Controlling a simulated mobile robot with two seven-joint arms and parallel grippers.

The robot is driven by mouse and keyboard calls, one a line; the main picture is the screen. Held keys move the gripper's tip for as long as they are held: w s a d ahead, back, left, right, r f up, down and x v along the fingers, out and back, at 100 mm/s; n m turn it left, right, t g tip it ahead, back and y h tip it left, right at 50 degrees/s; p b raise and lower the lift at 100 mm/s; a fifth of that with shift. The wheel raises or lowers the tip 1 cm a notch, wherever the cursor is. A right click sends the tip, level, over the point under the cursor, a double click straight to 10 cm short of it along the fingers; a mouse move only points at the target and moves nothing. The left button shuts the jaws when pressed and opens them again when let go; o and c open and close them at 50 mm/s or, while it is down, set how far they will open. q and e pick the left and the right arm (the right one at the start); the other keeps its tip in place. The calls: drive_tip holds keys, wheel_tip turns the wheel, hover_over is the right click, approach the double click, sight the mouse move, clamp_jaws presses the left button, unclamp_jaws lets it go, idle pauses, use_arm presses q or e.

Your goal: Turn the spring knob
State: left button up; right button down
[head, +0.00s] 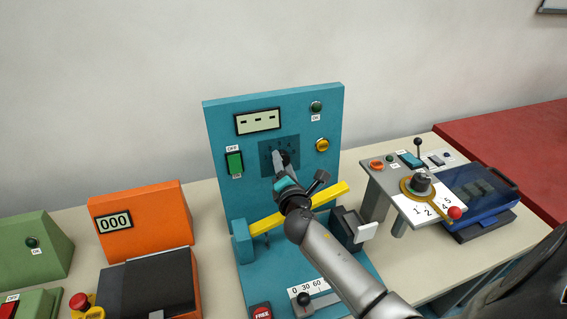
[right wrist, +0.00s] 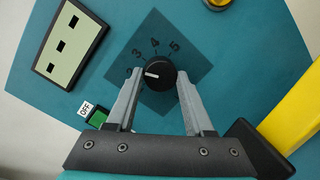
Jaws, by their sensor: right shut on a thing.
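The spring knob (right wrist: 160,72) is round and black with a white pointer line, set on a dark square dial plate (right wrist: 155,28) on the teal panel. In the right wrist view its pointer aims left, below the numeral 3. The numerals 3, 4 and 5 show; the lower ones are partly hidden by a finger. My right gripper (right wrist: 159,76) is shut on the knob, one grey finger on each side. In the head view my right gripper (head: 280,158) reaches up to the knob and mostly covers it. My left gripper is not in view.
The teal panel (head: 220,125) also carries a display (head: 257,121), a green switch (head: 234,162) and a yellow button (head: 322,145). A yellow bar (head: 330,196) crosses below my wrist. An orange counter box (head: 150,215) stands left and a grey lever stand (head: 385,178) right.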

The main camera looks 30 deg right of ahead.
drive_tip(key=m+p, duration=0.1)
drive_tip(key=m, duration=0.3)
drive_tip(key=shift+r+m+g, duration=0.15)
drive_tip(key=shift+m+g, duration=0.15)
drive_tip(key=shift+g, duration=0.1)
drive_tip(key=m+y+p, duration=0.1)
drive_tip(key=m+p, duration=0.2)
drive_tip(key=m, duration=0.2)
drive_tip(key=shift+r+g, duration=0.1)
drive_tip(key=shift+g, duration=0.2)
drive_tip(key=m+p, duration=0.3)
drive_tip(key=m, duration=0.1)
drive_tip(key=shift+d+m+y, duration=0.15)
drive_tip(key=shift+m+y, duration=0.25)
drive_tip(key=m+y+p, duration=0.1)
drive_tip(key=m+p, duration=0.1)
drive_tip(key=m, duration=0.2)
drive_tip(key=shift+m, duration=0.3)
drive_tip(key=shift+c, duration=1.4)
unclamp_jaws()
